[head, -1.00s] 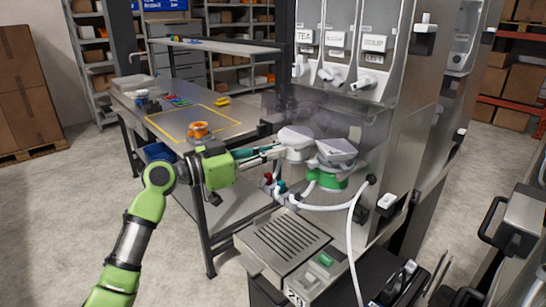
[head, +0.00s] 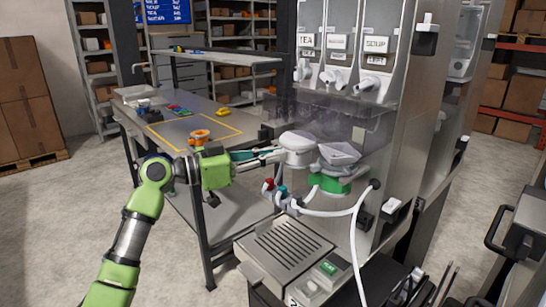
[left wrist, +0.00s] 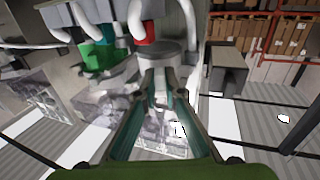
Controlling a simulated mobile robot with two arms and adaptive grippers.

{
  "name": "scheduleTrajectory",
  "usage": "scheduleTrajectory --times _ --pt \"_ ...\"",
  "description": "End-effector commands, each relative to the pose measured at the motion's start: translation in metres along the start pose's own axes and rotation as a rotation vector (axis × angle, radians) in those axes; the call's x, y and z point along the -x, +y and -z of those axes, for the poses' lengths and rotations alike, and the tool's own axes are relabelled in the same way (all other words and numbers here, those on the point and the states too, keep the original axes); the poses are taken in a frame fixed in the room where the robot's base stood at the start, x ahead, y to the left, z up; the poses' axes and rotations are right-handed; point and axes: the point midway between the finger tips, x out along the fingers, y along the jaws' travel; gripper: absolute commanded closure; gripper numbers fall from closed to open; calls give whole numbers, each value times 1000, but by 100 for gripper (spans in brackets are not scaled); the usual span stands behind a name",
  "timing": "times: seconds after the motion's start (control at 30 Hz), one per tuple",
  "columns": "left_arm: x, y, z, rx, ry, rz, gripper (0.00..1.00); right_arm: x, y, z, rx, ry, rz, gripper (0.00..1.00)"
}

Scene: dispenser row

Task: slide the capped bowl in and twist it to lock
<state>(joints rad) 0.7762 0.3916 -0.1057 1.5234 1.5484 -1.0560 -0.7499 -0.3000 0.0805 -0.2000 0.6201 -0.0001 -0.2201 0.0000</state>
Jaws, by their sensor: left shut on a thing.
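The capped bowl (head: 298,152) is pale, with a light rounded cap, and stands at the front of the dispenser machine. My left gripper (head: 277,154) reaches it from the left and is shut on it. In the left wrist view the bowl (left wrist: 157,50) shows as a round grey top at the tips of my left gripper (left wrist: 157,82). The fingers hide part of its near side. Beside it on the right is a grey angular hopper (head: 340,153) over a green collar (head: 331,184). I cannot tell whether the bowl is seated or locked. My right gripper is not in view.
White hoses (head: 325,207) with red and teal fittings run low in front of the machine. A slotted drip tray (head: 287,245) sits below. A workbench (head: 185,130) with an orange ring-shaped item (head: 199,136) stands at the left. Labelled dispensers (head: 340,60) hang above.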

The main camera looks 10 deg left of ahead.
Motion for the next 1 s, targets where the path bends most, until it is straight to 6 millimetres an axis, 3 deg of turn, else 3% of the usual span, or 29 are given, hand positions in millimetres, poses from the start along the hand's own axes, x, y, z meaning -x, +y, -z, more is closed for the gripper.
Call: scheduleTrajectory --times 0.47,0.7,1.0 --pt "0 -5 -1 0 1 -69 100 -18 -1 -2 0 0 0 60" --pt "-1 -9 -1 0 0 -124 100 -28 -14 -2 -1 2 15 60" --pt "-1 -10 0 -1 2 -157 100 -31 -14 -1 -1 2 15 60"
